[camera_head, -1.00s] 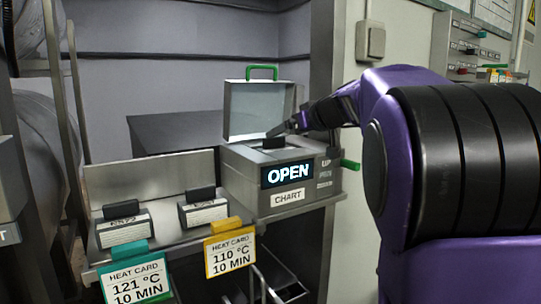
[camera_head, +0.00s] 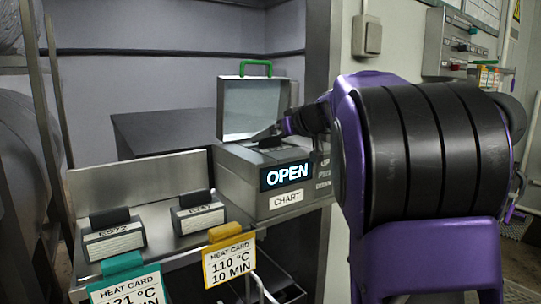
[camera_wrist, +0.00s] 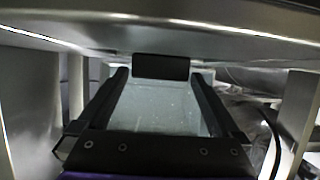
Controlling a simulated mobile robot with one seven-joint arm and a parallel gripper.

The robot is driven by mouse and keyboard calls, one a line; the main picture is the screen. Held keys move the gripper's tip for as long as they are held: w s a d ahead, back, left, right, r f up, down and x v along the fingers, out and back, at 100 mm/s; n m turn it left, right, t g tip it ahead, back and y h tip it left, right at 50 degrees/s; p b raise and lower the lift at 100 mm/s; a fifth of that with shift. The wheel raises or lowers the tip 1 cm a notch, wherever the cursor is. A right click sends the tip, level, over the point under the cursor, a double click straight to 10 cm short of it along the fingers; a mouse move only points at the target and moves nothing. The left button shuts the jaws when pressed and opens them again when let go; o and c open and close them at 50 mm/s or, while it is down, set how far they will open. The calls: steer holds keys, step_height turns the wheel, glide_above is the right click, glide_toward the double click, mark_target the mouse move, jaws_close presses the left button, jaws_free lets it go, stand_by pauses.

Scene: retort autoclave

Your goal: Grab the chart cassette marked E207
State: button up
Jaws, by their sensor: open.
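The grey chart recorder (camera_head: 235,180), marked CHART, has its lid (camera_head: 247,108) raised and its display reads OPEN. A black grip (camera_head: 270,142) shows in its top opening; the body and label below it are hidden, so I cannot read E207. My gripper (camera_head: 277,131) is at this opening, beside the black grip. In the wrist view my open gripper (camera_wrist: 160,78) has a black block (camera_wrist: 160,66) between its fingertips, with gaps at the sides. Two cassettes with black grips stand on the shelf: a left one (camera_head: 113,240), apparently E572, and a right one (camera_head: 199,217), number unclear.
A teal heat card (camera_head: 122,264) and a yellow heat card (camera_head: 228,255) hang at the shelf's front edge. A metal back plate (camera_head: 140,175) rises behind the cassettes. A wall panel (camera_head: 455,42) is at upper right.

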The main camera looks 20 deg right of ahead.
jaws_close()
stand_by(0.3)
steer(key=shift+r, duration=0.15)
